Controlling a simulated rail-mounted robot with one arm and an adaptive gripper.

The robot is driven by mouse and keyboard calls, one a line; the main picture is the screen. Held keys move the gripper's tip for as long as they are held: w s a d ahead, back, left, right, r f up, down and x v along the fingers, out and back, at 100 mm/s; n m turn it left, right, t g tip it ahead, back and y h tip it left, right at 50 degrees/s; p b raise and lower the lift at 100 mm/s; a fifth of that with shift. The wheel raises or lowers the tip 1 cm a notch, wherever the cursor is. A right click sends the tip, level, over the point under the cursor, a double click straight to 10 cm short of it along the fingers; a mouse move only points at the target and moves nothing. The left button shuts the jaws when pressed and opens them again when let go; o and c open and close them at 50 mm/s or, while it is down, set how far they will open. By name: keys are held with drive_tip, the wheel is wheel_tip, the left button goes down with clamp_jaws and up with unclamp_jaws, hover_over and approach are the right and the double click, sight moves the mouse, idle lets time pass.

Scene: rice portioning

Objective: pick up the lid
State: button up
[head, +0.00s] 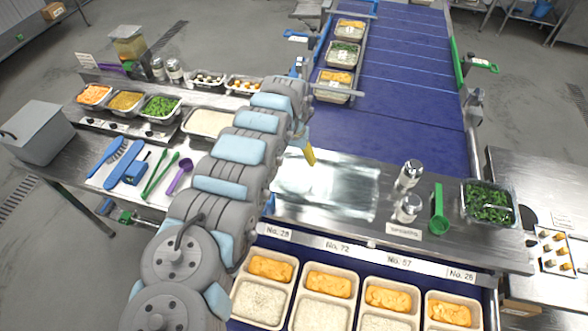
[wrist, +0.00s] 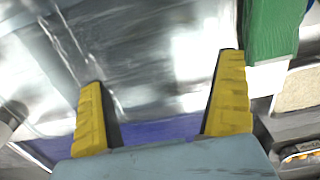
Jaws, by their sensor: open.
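A shiny, see-through or silvery rectangle (head: 335,188) lies on the steel counter in the middle of the head view. It looks like the lid, but reflections make its edges hard to tell from the counter. My gripper (head: 309,155) is near its far left corner, partly hidden by my arm. In the wrist view, the two yellow fingers of my gripper (wrist: 161,75) stand wide apart with nothing between them. A bright, glossy surface (wrist: 150,60) lies beyond them; I cannot tell whether it is lid or counter.
Meal trays (head: 325,283) with rice and orange food line the front. A shaker (head: 408,175), a green scoop (head: 438,212) and a pan of greens (head: 489,203) stand right. A rice pan (head: 210,123) is left. The blue conveyor (head: 410,100) runs behind. A green block (wrist: 274,28) shows in the wrist view.

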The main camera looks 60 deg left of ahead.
sight(294, 167)
drive_tip(key=f, duration=0.3)
drive_tip(key=shift+d+f, duration=0.1)
drive_tip(key=shift+d, duration=0.3)
drive_tip(key=shift+s+a+f, duration=0.1)
drive_tip(key=shift+f, duration=0.35)
drive_tip(key=c, duration=0.8)
drive_tip(key=shift+c, duration=0.2)
